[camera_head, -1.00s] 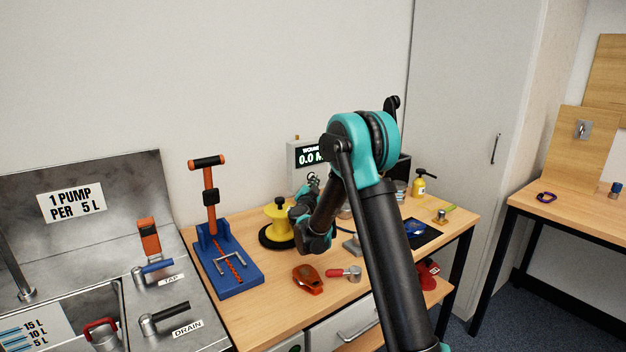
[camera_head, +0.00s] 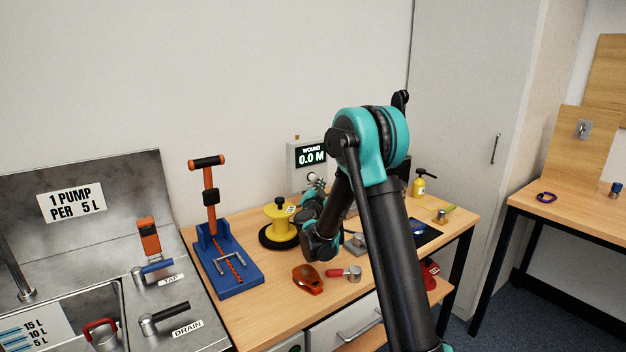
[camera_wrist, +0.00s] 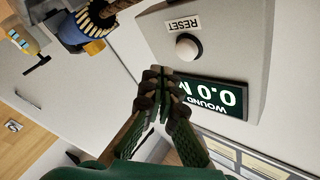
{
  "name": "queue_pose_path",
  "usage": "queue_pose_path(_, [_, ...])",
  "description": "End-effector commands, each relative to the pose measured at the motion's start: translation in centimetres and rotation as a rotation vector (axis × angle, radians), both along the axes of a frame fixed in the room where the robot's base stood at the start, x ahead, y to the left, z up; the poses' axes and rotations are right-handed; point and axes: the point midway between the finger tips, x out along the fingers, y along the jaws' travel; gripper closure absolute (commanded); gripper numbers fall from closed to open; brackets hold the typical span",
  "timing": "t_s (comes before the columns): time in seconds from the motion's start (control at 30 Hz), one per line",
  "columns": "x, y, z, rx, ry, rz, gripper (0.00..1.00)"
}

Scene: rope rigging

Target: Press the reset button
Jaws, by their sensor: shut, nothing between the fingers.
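The round white reset button (camera_wrist: 188,47) sits on a grey box (camera_wrist: 150,27) under a RESET label in the wrist view. Next to it is the dark display (camera_wrist: 215,97), reading WOUND 0.0 M. In the head view the box (camera_head: 294,172) is on the wall behind the bench, with the button (camera_head: 311,177) below the display. My gripper (camera_wrist: 160,78) is shut and empty, its fingertips beside the button and overlapping the display edge. They do not cover the button; whether they touch the box I cannot tell. My gripper (camera_head: 318,184) looks small in the head view.
A yellow spool (camera_head: 281,222) stands left of my arm. A blue stand with an orange handle (camera_head: 229,270) is farther left. An orange tool (camera_head: 307,279) and a red-handled part (camera_head: 345,272) lie at the bench front.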

Motion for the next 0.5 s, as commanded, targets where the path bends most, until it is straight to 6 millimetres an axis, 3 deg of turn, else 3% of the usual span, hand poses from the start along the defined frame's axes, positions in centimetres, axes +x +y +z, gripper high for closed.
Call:
queue_pose_path(0.3, [-2.4,-1.6,0.0,0.0,0.0,0.0,1.0])
queue_pose_path(0.5, [-2.7,-1.9,0.0,0.0,0.0,0.0,1.0])
